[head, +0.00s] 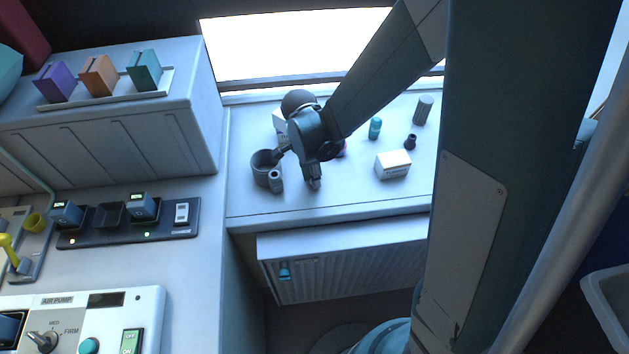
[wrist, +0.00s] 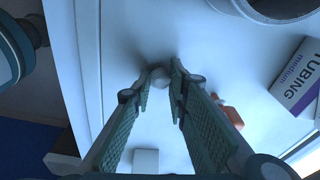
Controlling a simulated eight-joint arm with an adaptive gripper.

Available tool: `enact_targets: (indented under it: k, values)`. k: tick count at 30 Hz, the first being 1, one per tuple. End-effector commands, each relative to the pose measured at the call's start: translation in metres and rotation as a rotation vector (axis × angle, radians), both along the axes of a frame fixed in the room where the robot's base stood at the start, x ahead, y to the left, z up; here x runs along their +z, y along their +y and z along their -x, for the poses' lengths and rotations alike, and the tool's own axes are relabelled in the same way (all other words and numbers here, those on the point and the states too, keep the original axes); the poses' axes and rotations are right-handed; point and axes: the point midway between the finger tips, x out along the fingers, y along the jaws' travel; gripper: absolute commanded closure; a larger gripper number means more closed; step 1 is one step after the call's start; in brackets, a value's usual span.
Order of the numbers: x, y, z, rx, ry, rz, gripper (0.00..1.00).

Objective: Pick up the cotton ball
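The cotton ball (wrist: 160,77) is a small pale grey ball in the wrist view. It sits between the two fingertips of my gripper (wrist: 162,72) and fills the narrow gap there. The textured green finger pads lean in close on both sides of it. In the head view my gripper (head: 314,184) points down at the front part of the white counter, and the ball is mostly hidden by the fingertips. I cannot see clearly whether the ball still touches the counter.
A grey cup (head: 262,168) and a small grey cylinder (head: 276,181) stand just left of my gripper. A white box (head: 393,164), a teal bottle (head: 375,128) and a dark cylinder (head: 422,110) stand to the right. The tubing box (wrist: 298,78) and an orange-red item (wrist: 232,112) lie nearby.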

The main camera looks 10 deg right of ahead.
Motion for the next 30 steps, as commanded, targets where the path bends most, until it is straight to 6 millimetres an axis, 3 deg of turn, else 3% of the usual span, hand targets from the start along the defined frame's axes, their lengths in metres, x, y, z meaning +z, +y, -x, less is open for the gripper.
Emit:
enact_targets:
  k: [17, 30]
  values:
    - [0.005, 0.0, 0.0, 0.0, 0.0, 0.0, 0.87]
    - [0.048, 0.0, 0.0, 0.0, 0.0, 0.0, 0.87]
